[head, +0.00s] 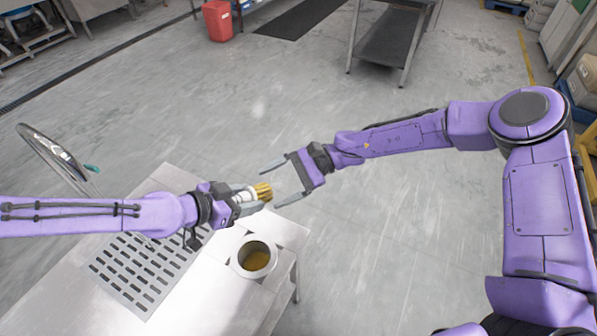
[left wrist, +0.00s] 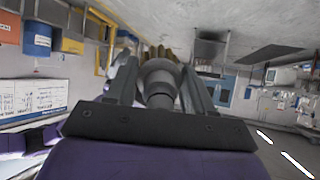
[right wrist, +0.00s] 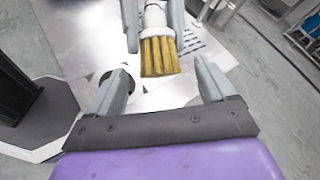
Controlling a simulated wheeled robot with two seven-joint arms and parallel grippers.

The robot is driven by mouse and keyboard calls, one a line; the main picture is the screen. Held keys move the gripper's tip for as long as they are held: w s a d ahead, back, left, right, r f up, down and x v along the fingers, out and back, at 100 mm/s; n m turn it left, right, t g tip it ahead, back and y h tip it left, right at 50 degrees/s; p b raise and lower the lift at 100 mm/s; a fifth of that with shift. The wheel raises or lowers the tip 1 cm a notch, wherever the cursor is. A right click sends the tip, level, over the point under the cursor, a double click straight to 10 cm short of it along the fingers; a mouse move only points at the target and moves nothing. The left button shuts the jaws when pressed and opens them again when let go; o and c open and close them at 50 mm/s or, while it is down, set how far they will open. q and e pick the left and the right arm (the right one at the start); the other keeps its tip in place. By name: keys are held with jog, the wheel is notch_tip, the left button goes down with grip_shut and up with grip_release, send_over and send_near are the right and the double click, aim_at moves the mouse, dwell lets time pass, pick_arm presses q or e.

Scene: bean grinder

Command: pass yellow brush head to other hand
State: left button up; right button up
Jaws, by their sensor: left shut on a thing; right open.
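The yellow brush head (head: 263,191) has a white collar and yellow bristles. My left gripper (head: 247,198) is shut on its white part, with the bristles pointing right toward my right gripper. In the left wrist view the brush head (left wrist: 160,82) sits between my left fingers, bristles at the far end. My right gripper (head: 282,182) is open and empty, its two fingers facing the bristles. In the right wrist view the bristles (right wrist: 158,56) lie ahead of and roughly between my open right fingers (right wrist: 155,80), apart from both.
Below the grippers is a metal table (head: 215,300) with a slotted grate (head: 143,268). A round metal container (head: 254,258) with brown contents stands near its right edge. A curved metal hoop (head: 55,155) rises at the left. Open floor lies beyond the table.

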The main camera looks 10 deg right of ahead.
jog(key=shift+x, duration=0.9)
jog(key=c, duration=1.1)
pick_arm(q)
jog(key=o, duration=1.1)
jog(key=shift+s+a+r, duration=0.1)
jog(key=shift+a+r, duration=0.15)
jog(key=v, duration=1.1)
jog(key=shift+s+a, duration=0.1)
